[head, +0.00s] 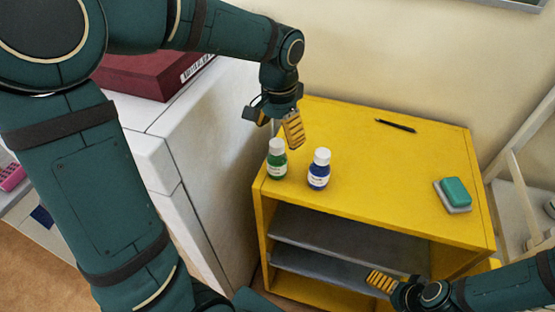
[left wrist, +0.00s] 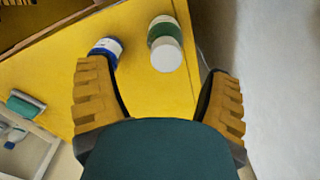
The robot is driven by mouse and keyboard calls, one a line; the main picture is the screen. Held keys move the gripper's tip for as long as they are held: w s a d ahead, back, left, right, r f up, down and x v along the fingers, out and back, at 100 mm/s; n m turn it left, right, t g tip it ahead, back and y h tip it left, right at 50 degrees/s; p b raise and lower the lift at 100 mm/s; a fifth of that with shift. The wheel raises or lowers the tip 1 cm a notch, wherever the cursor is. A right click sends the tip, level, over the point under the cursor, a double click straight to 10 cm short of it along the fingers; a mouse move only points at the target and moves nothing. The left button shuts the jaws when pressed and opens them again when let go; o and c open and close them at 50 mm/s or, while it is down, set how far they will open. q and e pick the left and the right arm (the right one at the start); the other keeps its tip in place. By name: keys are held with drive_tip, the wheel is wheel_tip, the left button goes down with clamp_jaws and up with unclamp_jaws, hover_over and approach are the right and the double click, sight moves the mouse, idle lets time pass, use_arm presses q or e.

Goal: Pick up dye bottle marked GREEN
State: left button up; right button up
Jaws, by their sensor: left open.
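The green dye bottle (head: 277,162) has a white cap and stands upright near the left front corner of the yellow cabinet top (head: 370,170). The blue bottle (head: 319,172), also white-capped, stands just right of it. My left gripper (head: 275,122) is open and empty, above and a little behind the green bottle. In the left wrist view the green bottle (left wrist: 165,42) lies ahead between the two open fingers (left wrist: 160,95), and the blue bottle (left wrist: 107,50) is by the left finger. My right gripper (head: 385,285) is low in front of the cabinet; its finger opening is unclear.
A black pen (head: 395,126) lies at the back of the top. A teal sponge-like block (head: 455,191) on a grey base sits at the right. A white cabinet (head: 215,130) with a dark red box (head: 150,75) stands at the left. A white rack (head: 520,180) is at the right.

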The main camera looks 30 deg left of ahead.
sight(277, 143)
use_arm(q)
drive_tip(key=shift+w+a+f, duration=0.15)
drive_tip(key=shift+f, duration=1.6)
drive_tip(key=shift+w+a+f, duration=0.1)
drive_tip(key=shift+a+f, duration=0.05)
drive_tip(key=shift+f, duration=1.55)
drive_tip(key=shift+s, duration=0.1)
clamp_jaws()
